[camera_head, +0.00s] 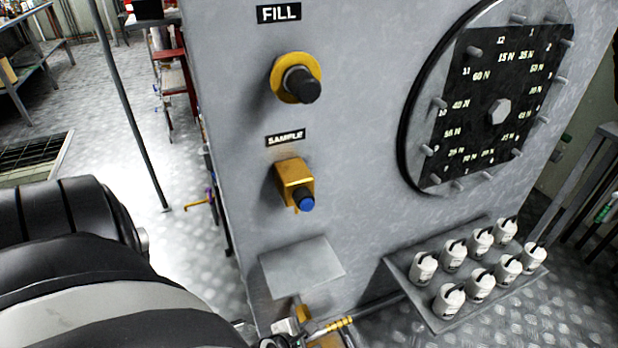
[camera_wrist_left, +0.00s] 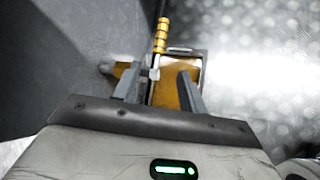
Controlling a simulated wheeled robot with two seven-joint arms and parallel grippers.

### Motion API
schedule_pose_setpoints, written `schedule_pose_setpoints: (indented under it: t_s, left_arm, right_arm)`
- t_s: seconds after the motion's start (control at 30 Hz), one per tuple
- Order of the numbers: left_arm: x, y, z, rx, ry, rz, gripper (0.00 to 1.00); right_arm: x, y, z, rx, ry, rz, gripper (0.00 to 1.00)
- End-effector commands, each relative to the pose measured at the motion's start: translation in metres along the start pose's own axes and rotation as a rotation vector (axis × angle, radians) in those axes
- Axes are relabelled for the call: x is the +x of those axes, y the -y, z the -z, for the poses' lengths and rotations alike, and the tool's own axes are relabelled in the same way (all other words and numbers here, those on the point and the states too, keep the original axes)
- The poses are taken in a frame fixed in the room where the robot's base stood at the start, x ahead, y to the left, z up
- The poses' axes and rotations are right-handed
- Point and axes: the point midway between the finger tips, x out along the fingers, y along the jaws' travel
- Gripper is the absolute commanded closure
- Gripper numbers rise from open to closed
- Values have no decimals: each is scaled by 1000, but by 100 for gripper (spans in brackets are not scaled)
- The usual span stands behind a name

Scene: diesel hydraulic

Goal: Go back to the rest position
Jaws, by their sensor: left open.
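My left arm (camera_head: 90,290) comes in from the lower left of the head view. Its hand is mostly hidden below the bottom edge, near the base of the grey cabinet. In the left wrist view, my left gripper (camera_wrist_left: 158,78) is open, with its two grey fingers apart. Below or between the fingers shows an orange-brown tray-like part (camera_wrist_left: 164,92) with a grey rim; I cannot tell whether a finger touches it. A rod with yellow rings (camera_wrist_left: 160,38) stands just beyond the fingertips. My right gripper is in neither view.
The grey cabinet (camera_head: 350,130) carries the FILL knob (camera_head: 298,80), the SAMPLE valve (camera_head: 296,185) and a round dial (camera_head: 498,110). A small bare shelf (camera_head: 300,268) juts out below the valve. A tray (camera_head: 430,312) holds several white lidded containers. Open floor (camera_head: 190,245) lies left of the cabinet.

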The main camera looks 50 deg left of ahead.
Motion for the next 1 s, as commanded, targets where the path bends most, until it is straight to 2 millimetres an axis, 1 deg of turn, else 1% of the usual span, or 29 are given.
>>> schedule_pose_setpoints:
  t_s: [0.37,0.47,0.57,0.6,0.67,0.7,0.77,0.8,0.87,0.9,1.0]
  left_arm:
    - [0,0,-1,3,1,2,58]
    - [-2,1,-12,74,27,24,58]
    - [-10,6,-40,296,94,88,58]
    - [-16,9,-56,430,133,122,58]
    - [-30,16,-79,668,192,176,58]
    - [-40,21,-93,839,230,210,58]
    - [-59,29,-111,1098,280,258,58]
    - [-72,33,-120,1267,308,287,58]
    - [-93,36,-130,1513,340,325,58]
    - [-106,36,-135,1661,353,348,58]
    - [-136,34,-142,1959,368,397,58]
  right_arm:
    - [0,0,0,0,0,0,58]
    - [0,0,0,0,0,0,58]
    - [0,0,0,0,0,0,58]
    - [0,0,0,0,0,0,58]
    - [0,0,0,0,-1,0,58]
    - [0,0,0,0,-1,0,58]
    - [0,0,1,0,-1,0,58]
    - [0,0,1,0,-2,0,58]
    - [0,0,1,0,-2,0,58]
    - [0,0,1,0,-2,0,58]
    - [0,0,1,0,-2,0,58]
